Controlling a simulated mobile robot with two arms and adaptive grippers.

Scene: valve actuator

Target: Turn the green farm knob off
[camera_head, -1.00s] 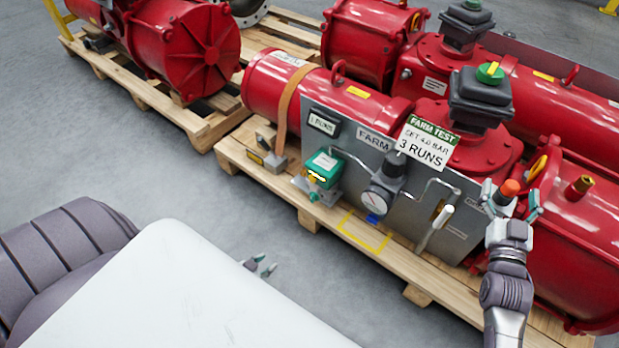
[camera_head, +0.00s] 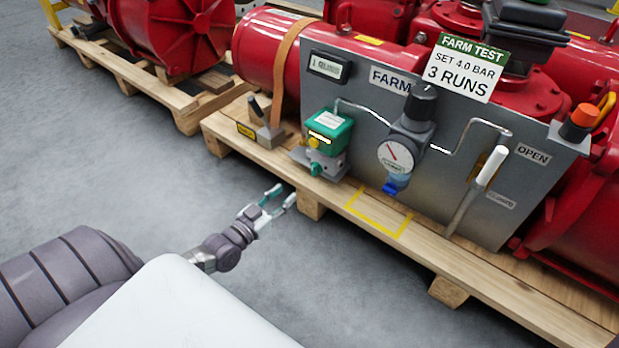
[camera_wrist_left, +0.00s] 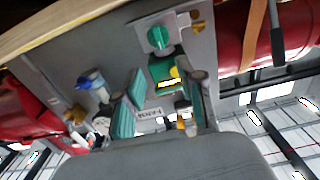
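The green knob (camera_head: 314,169) is on the front of a grey block below a green box (camera_head: 328,130) on the FARM panel (camera_head: 440,120). In the left wrist view, the green knob (camera_wrist_left: 158,37) is on a grey plate, beyond my fingertips. My left gripper (camera_head: 282,195) is open and empty, left of and below the knob, apart from it, near the pallet's front edge. Its two fingers also show spread in the left wrist view (camera_wrist_left: 163,85). My right gripper is not in view.
A dial gauge (camera_head: 395,155) with a blue part below it, a white-handled lever (camera_head: 490,167) and an orange button (camera_head: 584,116) are right of the knob. A small lever block (camera_head: 264,129) stands left. The wooden pallet (camera_head: 450,270) juts out in front. Grey floor is clear.

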